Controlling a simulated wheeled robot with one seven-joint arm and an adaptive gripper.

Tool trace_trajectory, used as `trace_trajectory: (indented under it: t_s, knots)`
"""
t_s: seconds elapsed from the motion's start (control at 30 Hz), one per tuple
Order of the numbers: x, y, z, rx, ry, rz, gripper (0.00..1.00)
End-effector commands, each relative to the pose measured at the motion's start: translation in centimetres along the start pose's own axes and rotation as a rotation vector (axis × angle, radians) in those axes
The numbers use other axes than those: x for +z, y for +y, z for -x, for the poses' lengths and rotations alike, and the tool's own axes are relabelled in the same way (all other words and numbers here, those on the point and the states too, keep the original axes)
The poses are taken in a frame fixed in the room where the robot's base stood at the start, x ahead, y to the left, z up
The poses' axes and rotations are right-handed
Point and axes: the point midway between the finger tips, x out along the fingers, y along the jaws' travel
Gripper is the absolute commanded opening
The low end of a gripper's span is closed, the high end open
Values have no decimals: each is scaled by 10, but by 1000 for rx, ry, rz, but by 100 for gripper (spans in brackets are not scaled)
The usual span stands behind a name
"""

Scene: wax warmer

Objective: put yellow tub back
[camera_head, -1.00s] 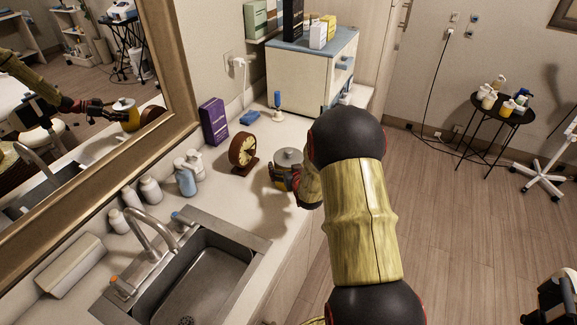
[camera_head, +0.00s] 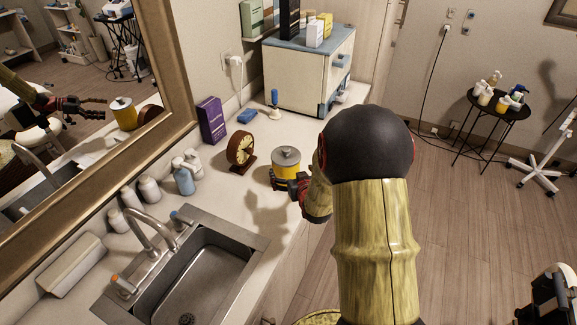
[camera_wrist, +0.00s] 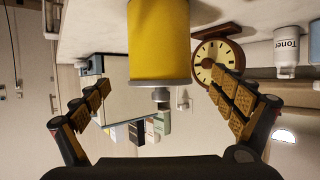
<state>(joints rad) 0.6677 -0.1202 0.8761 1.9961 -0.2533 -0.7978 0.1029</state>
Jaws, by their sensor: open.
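The yellow tub (camera_head: 287,171) with its grey metal lid stands upright on the counter, right of the brown clock. In the wrist view, which is upside down, the yellow tub (camera_wrist: 159,38) fills the top middle. My gripper (camera_head: 287,186) is at the tub's near right side, partly hiding its lower part. In the wrist view, both fingers of my gripper (camera_wrist: 160,82) are spread wide with nothing held between them. The mirror shows a gap between the fingers and the tub.
The brown clock (camera_head: 241,150) stands close left of the tub. A blue bottle (camera_head: 184,178) and white bottles are nearer the sink (camera_head: 205,265). A purple box (camera_head: 211,121) and a white cabinet (camera_head: 295,80) stand behind. The counter's front edge is close on the right.

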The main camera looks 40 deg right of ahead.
Motion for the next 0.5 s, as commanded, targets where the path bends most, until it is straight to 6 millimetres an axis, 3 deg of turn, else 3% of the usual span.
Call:
trace_trajectory:
  t_s: [0.1, 0.33, 0.5]
  knots:
    - [-1, 0, 17, 1, 0, 0, 95]
    - [-5, -4, 32, -3, -5, 5, 95]
    - [-36, -38, 50, -29, -76, 50, 95]
